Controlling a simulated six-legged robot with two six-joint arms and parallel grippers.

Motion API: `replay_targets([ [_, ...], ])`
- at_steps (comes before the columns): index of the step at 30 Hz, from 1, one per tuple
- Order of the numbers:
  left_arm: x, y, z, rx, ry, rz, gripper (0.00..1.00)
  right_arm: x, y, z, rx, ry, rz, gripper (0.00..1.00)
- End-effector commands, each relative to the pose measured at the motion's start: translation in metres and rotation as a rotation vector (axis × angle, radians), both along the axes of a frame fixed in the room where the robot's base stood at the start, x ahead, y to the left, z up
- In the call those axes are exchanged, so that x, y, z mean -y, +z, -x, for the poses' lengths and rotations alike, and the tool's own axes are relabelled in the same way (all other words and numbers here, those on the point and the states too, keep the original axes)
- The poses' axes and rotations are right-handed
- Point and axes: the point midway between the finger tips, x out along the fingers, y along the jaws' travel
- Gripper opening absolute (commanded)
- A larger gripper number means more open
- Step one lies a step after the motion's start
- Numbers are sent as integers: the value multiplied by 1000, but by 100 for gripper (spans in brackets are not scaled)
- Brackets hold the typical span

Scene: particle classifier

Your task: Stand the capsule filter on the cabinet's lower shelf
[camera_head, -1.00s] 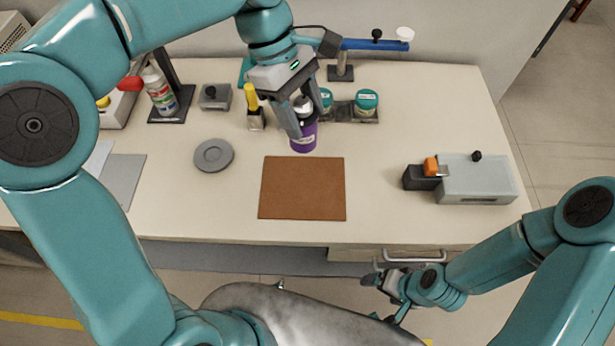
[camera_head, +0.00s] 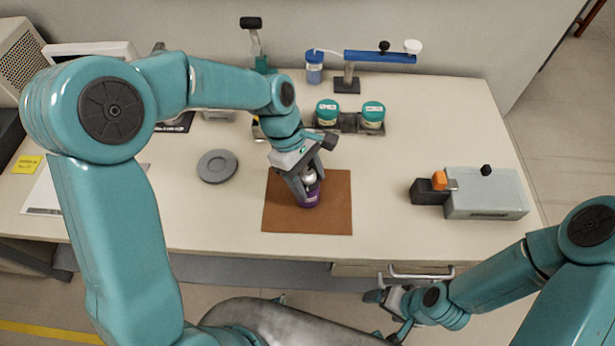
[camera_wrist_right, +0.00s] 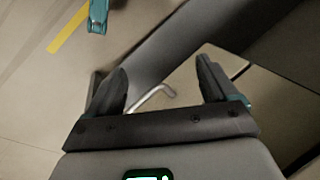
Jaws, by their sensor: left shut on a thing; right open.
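A bar handle (camera_head: 420,273) is on the table's front; no open shelf is clearly visible.
A grey disc (camera_head: 217,166) lies left of the mat. Two teal-lidded jars (camera_head: 327,111) stand in a dark rack behind. A grey box device (camera_head: 487,195) with an orange part is at the right. The tabletop between mat and device is clear.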

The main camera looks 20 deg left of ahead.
Motion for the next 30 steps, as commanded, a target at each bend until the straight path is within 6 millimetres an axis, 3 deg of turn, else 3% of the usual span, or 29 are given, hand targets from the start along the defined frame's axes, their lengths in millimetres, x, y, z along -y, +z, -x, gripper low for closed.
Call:
replay_targets([
  [8,0,-3,0,1,0,0,8,0,-2,0,0,0,0,86],
  [9,0,-4,0,0,0,0,58,0,-2,0,0,0,0,86],
  [11,0,-3,0,0,0,0,78,0,-2,0,0,0,0,86],
  [12,0,-3,0,0,0,0,81,0,-2,0,0,0,0,86],
  [23,-1,6,-1,3,1,0,81,0,1,0,0,0,0,86],
  [30,-20,53,-8,6,2,0,81,0,5,0,0,0,0,86],
])
